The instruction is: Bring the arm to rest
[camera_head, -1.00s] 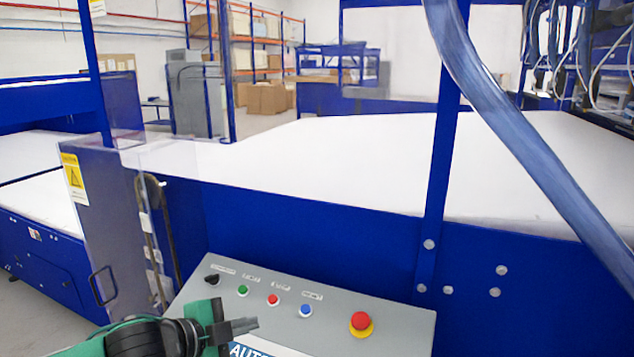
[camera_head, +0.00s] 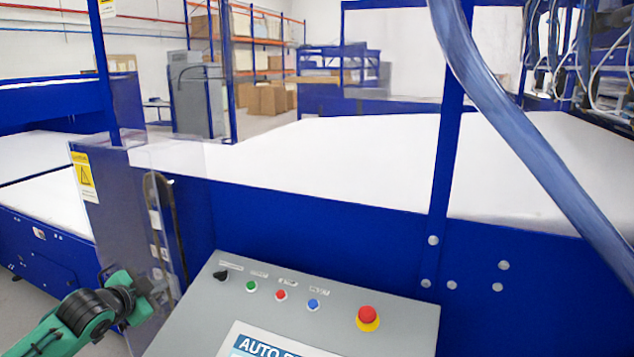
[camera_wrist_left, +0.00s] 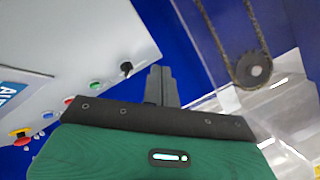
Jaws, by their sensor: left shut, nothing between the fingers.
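My left gripper (camera_head: 158,284) is at the lower left in the head view, left of the grey control panel (camera_head: 190,315) and in front of the clear guard of the blue machine. In the left wrist view its fingers (camera_wrist_left: 160,86) are together, with nothing between them. The panel carries a black selector switch (camera_head: 220,275), a green button (camera_head: 251,286), a red button (camera_head: 281,295), a blue button (camera_head: 313,305) and a red emergency stop (camera_head: 367,315) on a yellow base. The fingers are apart from these controls. My right gripper is not in view.
The blue machine (camera_head: 320,220) with its white bed (camera_head: 300,165) spans the view behind the panel. A clear guard with a yellow warning label (camera_head: 84,176) stands at the left. A chain and sprocket (camera_wrist_left: 252,69) show near the fingers. A blue hose (camera_head: 520,145) crosses the right.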

